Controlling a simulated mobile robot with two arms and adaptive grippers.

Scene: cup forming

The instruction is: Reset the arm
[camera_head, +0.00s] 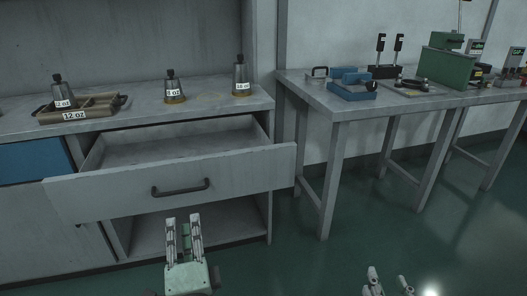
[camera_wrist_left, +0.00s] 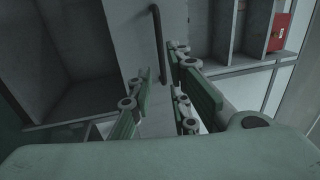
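My left gripper (camera_head: 183,226) is in front of the open drawer (camera_head: 170,187), below its dark handle (camera_head: 181,188). Its two fingers are apart with nothing between them. In the left wrist view, my left gripper (camera_wrist_left: 158,92) also shows its green finger pads apart, with the drawer handle (camera_wrist_left: 159,45) beyond them and not in the grip. My right gripper (camera_head: 389,281) shows only its fingertips at the bottom edge of the head view. They are spaced apart and no object shows between them.
The drawer is pulled out of the left cabinet. On the cabinet top (camera_head: 205,107) stand several labelled metal cups and a 12 oz tray (camera_head: 75,116). A table (camera_head: 345,105) at right holds a blue box (camera_head: 352,92) and a green machine (camera_head: 446,68). The floor (camera_head: 310,262) between is clear.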

